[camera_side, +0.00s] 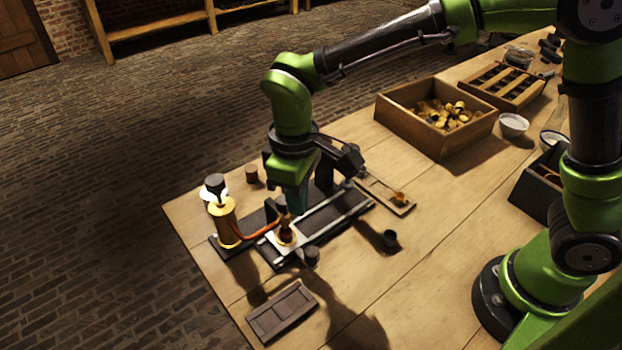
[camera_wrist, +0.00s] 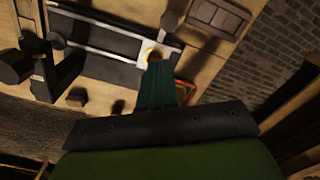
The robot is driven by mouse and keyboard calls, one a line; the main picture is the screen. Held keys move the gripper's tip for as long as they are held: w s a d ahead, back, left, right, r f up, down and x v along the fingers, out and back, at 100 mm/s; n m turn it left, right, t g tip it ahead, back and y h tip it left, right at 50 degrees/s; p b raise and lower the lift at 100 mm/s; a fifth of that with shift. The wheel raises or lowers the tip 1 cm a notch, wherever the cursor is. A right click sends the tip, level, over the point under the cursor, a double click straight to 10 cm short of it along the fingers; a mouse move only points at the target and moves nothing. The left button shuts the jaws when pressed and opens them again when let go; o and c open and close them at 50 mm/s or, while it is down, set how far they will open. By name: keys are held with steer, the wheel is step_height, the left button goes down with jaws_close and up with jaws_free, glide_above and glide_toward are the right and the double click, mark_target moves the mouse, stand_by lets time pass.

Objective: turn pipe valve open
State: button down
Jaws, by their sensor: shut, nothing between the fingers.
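A brass cylinder (camera_side: 228,222) with a dark top stands at the left end of a dark base on the table. An orange-red pipe (camera_side: 262,231) runs from it to a small brass and copper fitting (camera_side: 286,238) on a pale plate. Which part is the valve handle I cannot tell. My gripper (camera_side: 298,212) points down just above and beside the fitting; its teal fingers are together and empty. In the wrist view the shut fingers (camera_wrist: 155,72) reach toward the brass ring of the fitting (camera_wrist: 153,54) and partly hide it. Contact is unclear. The pipe (camera_wrist: 187,88) shows beside the fingers.
A dark rail frame (camera_side: 345,215) lies right of the fitting. A wooden box of brass pieces (camera_side: 437,117) stands farther back. The table's front middle is mostly clear.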

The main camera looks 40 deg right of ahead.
steer(key=r, duration=0.4)
steer(key=shift+w+d+r, duration=0.1)
steer(key=shift+w+r, duration=0.15)
steer(key=shift+r, duration=0.05)
